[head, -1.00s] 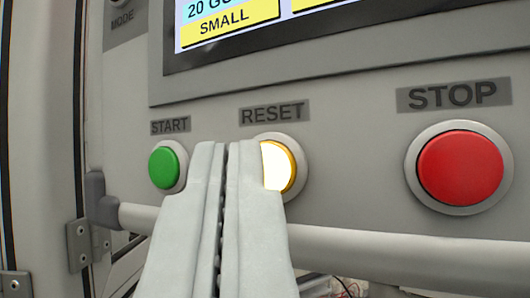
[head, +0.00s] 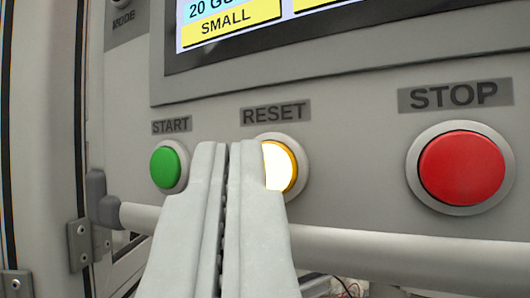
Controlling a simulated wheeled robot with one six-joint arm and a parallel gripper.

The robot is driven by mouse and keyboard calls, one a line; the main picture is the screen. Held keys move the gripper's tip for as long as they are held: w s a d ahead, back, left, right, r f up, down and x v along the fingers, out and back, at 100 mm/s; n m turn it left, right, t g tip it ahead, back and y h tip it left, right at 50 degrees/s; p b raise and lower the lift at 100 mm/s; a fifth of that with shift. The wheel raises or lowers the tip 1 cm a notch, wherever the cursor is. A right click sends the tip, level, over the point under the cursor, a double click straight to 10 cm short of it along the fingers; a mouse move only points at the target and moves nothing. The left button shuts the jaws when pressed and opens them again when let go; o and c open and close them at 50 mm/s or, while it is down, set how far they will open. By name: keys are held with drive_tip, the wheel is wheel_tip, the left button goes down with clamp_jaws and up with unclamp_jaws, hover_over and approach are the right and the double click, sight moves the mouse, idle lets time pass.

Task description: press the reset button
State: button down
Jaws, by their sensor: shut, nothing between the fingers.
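The reset button (head: 279,166) is lit white with a yellow edge and sits in a pale ring under the RESET label (head: 275,112). My gripper (head: 227,146) is shut and empty, its two grey fingers side by side. In the picture the fingertips overlap the left part of the reset button and hide it. I cannot tell whether the fingertips touch the button or the panel.
The green start button (head: 165,167) is just left of my fingers. The red stop button (head: 461,168) is at the right. A screen (head: 240,20) is above. A horizontal rail (head: 400,256) runs below the buttons, behind my fingers. A hinge (head: 80,243) is at the left.

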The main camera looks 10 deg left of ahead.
idle(0.6)
drive_tip(key=shift+w+d, duration=0.1)
drive_tip(key=shift+w, duration=0.3)
idle(0.3)
drive_tip(key=shift+s, duration=0.45)
idle(0.4)
drive_tip(key=s+a, duration=0.1)
drive_tip(key=s, duration=0.4)
drive_tip(key=shift+s+a, duration=0.4)
idle(0.5)
